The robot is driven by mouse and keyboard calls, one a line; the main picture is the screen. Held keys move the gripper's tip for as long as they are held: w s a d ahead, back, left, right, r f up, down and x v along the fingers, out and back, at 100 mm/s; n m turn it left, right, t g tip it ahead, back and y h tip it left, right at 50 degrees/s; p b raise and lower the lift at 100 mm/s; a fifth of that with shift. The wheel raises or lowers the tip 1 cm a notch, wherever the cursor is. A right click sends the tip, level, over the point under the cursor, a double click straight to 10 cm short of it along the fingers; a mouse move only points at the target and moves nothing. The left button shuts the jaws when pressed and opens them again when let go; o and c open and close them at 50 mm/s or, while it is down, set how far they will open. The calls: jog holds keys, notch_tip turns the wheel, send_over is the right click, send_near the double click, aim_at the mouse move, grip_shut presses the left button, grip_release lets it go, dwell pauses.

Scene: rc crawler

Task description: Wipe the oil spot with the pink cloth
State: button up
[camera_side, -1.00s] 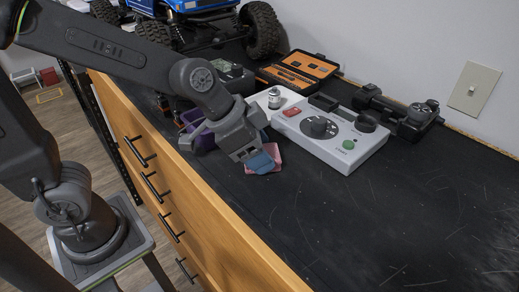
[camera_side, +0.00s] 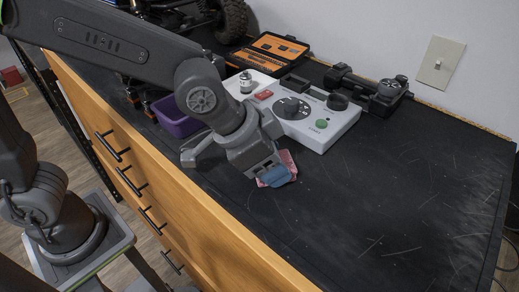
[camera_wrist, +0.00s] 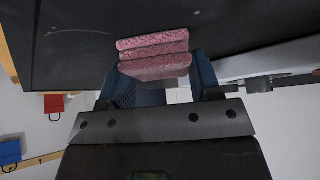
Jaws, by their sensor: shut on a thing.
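The pink cloth (camera_side: 289,160) is in my gripper (camera_side: 275,176), low over the black worktop, in front of the white control box. The blue fingertips are shut on it. In the wrist view the cloth (camera_wrist: 153,45) shows as a folded bundle with several layers, sticking out past the blue fingers of my gripper (camera_wrist: 158,76). I cannot tell whether the cloth touches the worktop. I cannot make out the oil spot in either view; the worktop shows only pale scratches and scuffs.
The white control box (camera_side: 311,132) with knobs stands just behind the cloth. A purple bin (camera_side: 176,121) is left of my gripper. An open orange-lined case (camera_side: 272,52) and a black device (camera_side: 368,92) lie at the back. The worktop (camera_side: 400,205) to the right is clear.

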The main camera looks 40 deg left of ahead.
jog(key=shift+a, duration=5.1)
notch_tip(320, 180, up, 8)
